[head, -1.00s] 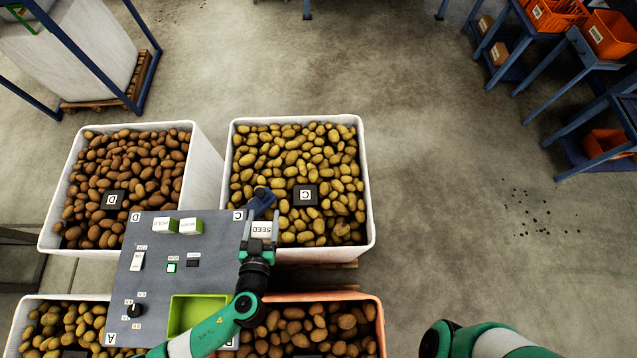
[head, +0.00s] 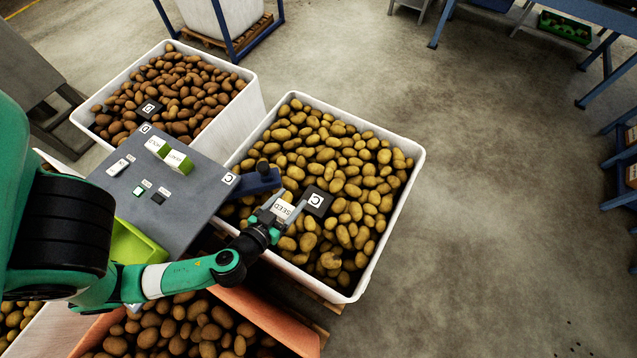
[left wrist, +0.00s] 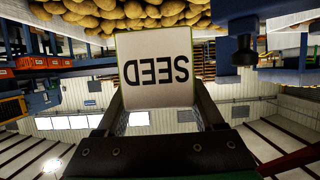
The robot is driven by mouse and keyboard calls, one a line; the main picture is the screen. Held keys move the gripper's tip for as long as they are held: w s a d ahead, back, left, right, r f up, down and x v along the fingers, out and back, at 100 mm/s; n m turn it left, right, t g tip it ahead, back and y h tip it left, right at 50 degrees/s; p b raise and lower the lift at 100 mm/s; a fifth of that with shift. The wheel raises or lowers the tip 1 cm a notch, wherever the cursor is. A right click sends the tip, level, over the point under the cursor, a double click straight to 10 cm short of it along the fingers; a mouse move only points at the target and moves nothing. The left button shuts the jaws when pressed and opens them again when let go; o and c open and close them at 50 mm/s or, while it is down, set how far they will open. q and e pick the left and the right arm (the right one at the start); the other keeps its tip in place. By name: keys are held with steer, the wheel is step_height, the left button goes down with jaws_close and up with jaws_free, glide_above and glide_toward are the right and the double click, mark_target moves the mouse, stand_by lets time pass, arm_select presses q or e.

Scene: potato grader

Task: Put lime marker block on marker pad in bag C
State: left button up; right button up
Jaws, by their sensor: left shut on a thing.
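My left gripper (head: 291,202) is shut on a marker block (head: 284,210) with a white face reading SEED. The block also fills the middle of the left wrist view (left wrist: 157,70), between the two fingers, with a thin lime edge. The gripper holds it over the front part of bag C (head: 418,160), a white bag of yellow potatoes. The black marker pad (head: 318,200) with a white C lies on the potatoes just right of the block. Whether they touch cannot be told. My right gripper is out of view.
A dark blue bracket (head: 262,181) juts from the panel over the bag's edge. Bag D (head: 250,88) is behind left. Open floor lies to the right.

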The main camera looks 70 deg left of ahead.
arm_select(q)
steer(key=w+a+f, duration=0.2)
steer(key=w+f, duration=0.1)
steer(key=w+a+f+b, duration=0.1)
steer(key=w+a+f, duration=0.1)
steer(key=w, duration=0.2)
steer(key=w+a+f+b, duration=0.1)
steer(key=w+a+f, duration=0.1)
steer(key=w+f, duration=0.1)
steer(key=shift+w+f, duration=0.3)
steer(key=shift+f, duration=0.05)
steer(key=shift+w+f, duration=0.1)
steer(key=shift+w, duration=0.1)
steer(key=shift+w+a+f+b, duration=0.15)
steer(key=shift+f+b, duration=0.85)
steer(key=shift+f, duration=0.75)
steer(key=shift+f, duration=0.1)
steer(key=o, duration=1.4)
